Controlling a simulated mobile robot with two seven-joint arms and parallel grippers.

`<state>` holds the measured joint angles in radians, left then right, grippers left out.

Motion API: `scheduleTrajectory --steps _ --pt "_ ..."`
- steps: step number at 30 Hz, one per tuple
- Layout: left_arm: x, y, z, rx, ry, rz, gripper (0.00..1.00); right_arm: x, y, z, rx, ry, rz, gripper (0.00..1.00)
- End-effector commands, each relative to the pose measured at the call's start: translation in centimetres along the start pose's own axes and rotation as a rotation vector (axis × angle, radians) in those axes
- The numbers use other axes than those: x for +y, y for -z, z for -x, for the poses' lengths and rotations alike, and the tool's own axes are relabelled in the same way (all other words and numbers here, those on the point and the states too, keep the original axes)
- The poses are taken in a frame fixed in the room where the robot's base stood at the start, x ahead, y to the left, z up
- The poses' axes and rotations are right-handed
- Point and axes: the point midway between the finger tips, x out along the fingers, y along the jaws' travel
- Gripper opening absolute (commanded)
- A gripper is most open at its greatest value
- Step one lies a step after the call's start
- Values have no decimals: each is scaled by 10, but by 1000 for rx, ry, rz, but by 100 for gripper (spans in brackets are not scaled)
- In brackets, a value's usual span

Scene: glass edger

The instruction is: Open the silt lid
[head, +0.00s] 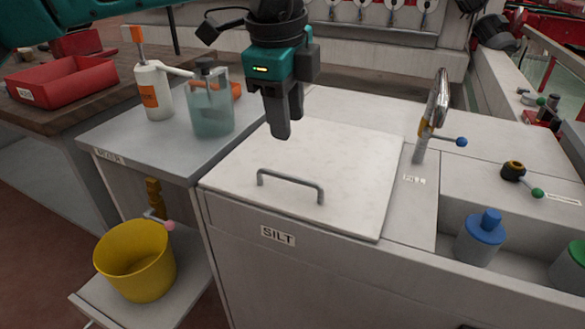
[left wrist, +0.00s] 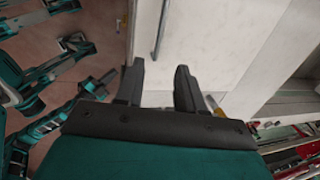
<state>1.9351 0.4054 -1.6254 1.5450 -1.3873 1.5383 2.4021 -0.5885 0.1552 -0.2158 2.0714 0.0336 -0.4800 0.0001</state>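The silt lid (head: 350,185) is a flat white panel lying shut on the cabinet top. A grey bar handle (head: 291,181) stands near its front edge, above the label SILT (head: 278,236). My left gripper (head: 284,132) is above the back left part of the lid, apart from the handle, with its fingers pointing down. In the left wrist view the two fingers (left wrist: 161,72) are spread with nothing between them. The handle (left wrist: 163,28) shows beyond the fingertips, on the pale lid (left wrist: 215,45). I do not see my right gripper.
A bottle with an orange label (head: 153,92) and a clear jug (head: 208,110) stand on the grey bench left of the lid. A tap with a blue knob (head: 432,120) rises at the lid's right. A yellow bucket (head: 135,262) sits lower left. Space above the handle is clear.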

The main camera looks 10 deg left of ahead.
Motion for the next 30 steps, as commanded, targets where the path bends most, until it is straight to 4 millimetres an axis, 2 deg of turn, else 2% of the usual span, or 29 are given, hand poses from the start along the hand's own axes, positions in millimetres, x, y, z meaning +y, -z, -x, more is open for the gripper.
scheduleTrajectory --steps 9,15,21,30 --pt "2 1 -68 3 -4 -4 38 0 -11 -5 -4 1 -3 0" --pt "1 1 -100 3 -3 -4 38 -1 -14 -8 -3 0 -7 0" --pt "1 2 -114 4 -2 -4 38 -1 -15 -8 -3 0 -9 0" --pt "1 2 -116 4 -1 -4 38 -1 -15 -8 -3 -1 -8 0"
